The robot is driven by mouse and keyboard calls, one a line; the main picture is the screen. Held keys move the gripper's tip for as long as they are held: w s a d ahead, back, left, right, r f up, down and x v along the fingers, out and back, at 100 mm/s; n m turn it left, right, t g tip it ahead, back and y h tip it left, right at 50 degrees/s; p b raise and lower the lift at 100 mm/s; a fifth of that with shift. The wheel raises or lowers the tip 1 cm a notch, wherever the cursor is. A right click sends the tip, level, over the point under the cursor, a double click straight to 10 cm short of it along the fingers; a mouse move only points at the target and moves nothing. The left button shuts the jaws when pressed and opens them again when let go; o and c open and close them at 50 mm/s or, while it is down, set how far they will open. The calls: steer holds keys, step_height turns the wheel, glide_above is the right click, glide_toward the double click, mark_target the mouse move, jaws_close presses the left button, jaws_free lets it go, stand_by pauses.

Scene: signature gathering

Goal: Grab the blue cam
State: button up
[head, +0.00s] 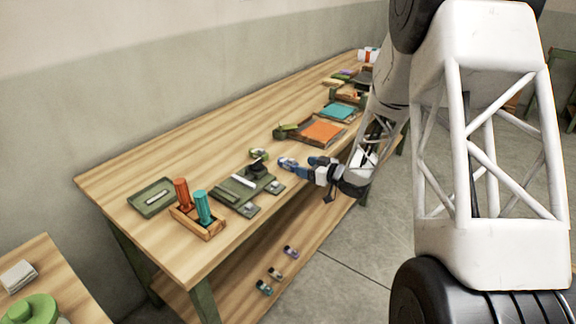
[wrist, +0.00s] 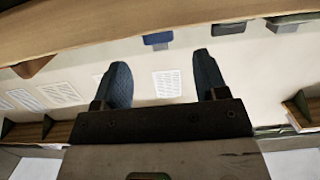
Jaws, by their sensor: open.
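A small blue-violet piece, which looks like the blue cam (head: 287,163), lies on the wooden workbench (head: 222,131) near its front edge in the head view. My gripper (head: 307,167) is just to its right with blue fingers pointing at it. Whether they touch it cannot be told.
A green fixture (head: 245,187) and a green round piece (head: 260,154) are left of the cam. A wooden holder (head: 198,224) carries orange and teal cylinders. An orange-bottomed tray (head: 323,131) lies behind. Small pieces (head: 275,273) sit on the lower shelf.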

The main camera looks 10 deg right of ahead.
mark_target(294, 163)
stand_by(0.3)
steer(key=shift+x, duration=1.3)
steer(key=shift+x, duration=2.6)
jaws_close()
steer(key=shift+r, duration=0.1)
